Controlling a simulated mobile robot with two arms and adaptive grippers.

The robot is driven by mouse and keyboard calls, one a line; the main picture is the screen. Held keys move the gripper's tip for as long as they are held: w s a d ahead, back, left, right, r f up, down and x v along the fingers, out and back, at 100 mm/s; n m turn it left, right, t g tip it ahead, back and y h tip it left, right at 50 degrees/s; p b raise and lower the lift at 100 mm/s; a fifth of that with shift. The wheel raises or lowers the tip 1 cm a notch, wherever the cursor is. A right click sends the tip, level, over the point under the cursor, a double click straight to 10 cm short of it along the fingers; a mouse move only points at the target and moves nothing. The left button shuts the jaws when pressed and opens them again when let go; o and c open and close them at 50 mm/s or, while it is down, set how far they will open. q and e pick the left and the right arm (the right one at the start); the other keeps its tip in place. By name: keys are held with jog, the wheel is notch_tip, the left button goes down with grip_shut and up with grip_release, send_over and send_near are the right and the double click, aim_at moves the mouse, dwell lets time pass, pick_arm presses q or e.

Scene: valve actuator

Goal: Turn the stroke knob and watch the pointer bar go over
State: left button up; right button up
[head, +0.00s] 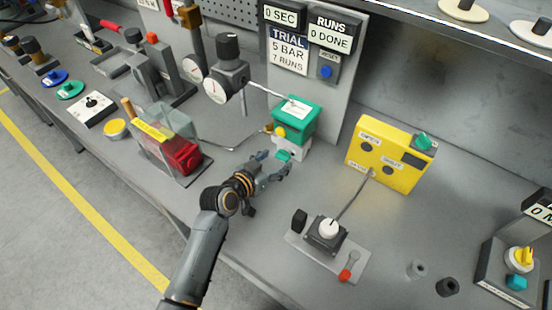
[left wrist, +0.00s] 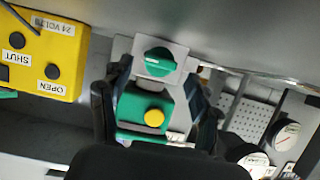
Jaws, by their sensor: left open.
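A green box (head: 294,121) with a yellow button (head: 279,132) stands on a white block at the foot of the upright panel. A green knob (head: 283,155) sits low on its front; I cannot read a label on it. In the left wrist view this knob (left wrist: 159,62) is on a pale plate beside the green box (left wrist: 137,108). My left gripper (head: 275,162) is open in front of the knob, fingers either side of it in the wrist view; contact is not clear. A plate (head: 297,109) with a dark mark tops the box; I cannot confirm it is the pointer bar. My right gripper is out of view.
A yellow control box (head: 389,154) with cable stands to the right. A grey plate (head: 318,259) with a white knob and red-tipped lever lies nearer. A clear-covered red unit (head: 166,146) and a gauge regulator (head: 228,78) are left. Bare bench lies between.

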pick_arm(q)
jog(key=shift+w+d+f, duration=0.2)
jog(key=shift+w+d, duration=0.1)
jog(key=shift+w, duration=0.15)
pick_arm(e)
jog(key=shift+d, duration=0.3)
pick_arm(q)
jog(key=c, duration=1.2)
jog(key=shift+o, duration=0.2)
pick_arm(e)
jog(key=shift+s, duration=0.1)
